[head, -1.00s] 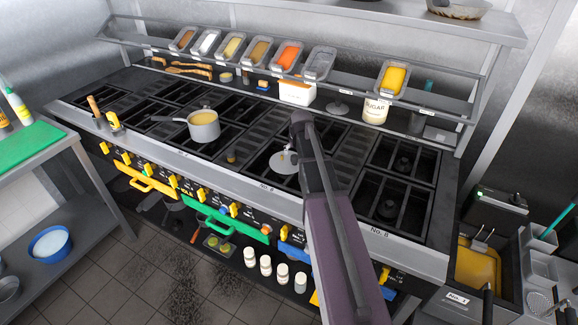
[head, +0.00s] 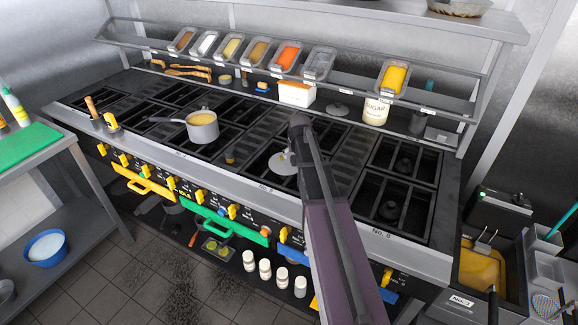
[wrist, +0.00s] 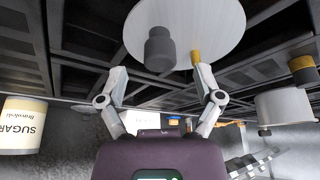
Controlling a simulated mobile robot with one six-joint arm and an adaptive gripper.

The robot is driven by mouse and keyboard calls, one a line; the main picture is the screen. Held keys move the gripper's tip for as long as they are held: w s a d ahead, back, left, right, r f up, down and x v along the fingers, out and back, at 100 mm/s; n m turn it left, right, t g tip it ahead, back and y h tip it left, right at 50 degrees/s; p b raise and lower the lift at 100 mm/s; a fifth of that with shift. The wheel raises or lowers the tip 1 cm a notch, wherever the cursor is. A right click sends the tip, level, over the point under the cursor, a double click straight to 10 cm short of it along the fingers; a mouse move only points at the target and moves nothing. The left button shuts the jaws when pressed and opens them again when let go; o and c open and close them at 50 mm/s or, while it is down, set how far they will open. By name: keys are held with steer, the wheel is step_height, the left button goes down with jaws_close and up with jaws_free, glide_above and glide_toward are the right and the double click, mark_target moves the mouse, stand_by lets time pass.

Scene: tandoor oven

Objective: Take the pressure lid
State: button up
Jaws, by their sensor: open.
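The pressure lid is a round silver disc (head: 280,165) lying on a burner grate in the middle right of the stove. In the wrist view the lid (wrist: 218,22) fills the top middle, with a dark grey knob and a small yellow-brown fitting near its edge. My gripper (wrist: 161,73) is open and empty. Its fingers point toward the lid, with the knob lying roughly between them, slightly past the tips. I cannot tell whether the right finger touches the fitting. In the head view my arm covers the fingers and part of the lid.
A saucepan (head: 203,128) stands on the grates to the left. A sugar jar (head: 375,110), a white box (head: 296,94) and another small lid (head: 337,109) are at the back. A shelf (head: 350,84) with several food trays overhangs there. The right grates (head: 400,160) are clear.

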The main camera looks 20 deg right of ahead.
steer(key=shift+b+x, duration=1.05)
steer(key=shift+x, duration=0.4)
jaws_close()
